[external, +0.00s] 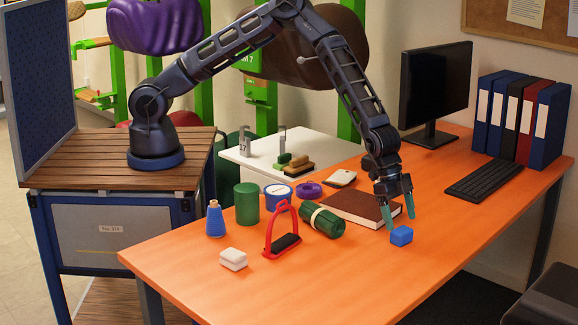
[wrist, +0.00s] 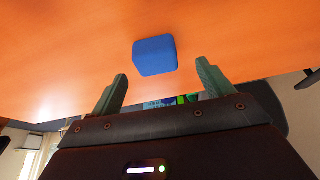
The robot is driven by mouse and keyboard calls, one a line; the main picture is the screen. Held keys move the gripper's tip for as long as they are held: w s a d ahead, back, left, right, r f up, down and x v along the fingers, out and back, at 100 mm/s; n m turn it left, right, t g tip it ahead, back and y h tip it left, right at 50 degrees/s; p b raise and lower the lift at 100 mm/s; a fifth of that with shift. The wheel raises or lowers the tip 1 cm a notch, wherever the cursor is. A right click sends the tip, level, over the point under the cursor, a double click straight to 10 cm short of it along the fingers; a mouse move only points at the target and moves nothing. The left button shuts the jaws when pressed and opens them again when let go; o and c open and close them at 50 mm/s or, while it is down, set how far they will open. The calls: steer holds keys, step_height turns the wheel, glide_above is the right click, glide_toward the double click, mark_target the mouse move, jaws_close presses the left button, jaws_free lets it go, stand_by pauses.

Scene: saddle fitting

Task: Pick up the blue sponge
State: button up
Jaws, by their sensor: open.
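The blue sponge (external: 401,236) is a small block lying on the orange table, right of the brown book. My gripper (external: 398,212) is above it, fingers pointing down, open and empty. In the wrist view the sponge (wrist: 155,56) lies beyond the fingertips, roughly between their lines and a little left of centre. The two green fingers of my gripper (wrist: 162,68) are spread apart, and neither is seen touching the sponge in this view.
A brown book (external: 353,207), a rolled green bundle (external: 324,222) and a red stirrup (external: 283,233) lie to the left. A white block (external: 233,259) sits near the front left edge. A keyboard (external: 484,179) and monitor (external: 436,85) stand behind right. The table right of the sponge is clear.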

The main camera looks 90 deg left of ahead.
mark_target(402, 230)
steer(key=shift+x, duration=2.2)
steer(key=shift+s+d, duration=0.1)
steer(key=shift+d, duration=0.05)
steer(key=shift+c, duration=0.4)
steer(key=c, duration=1)
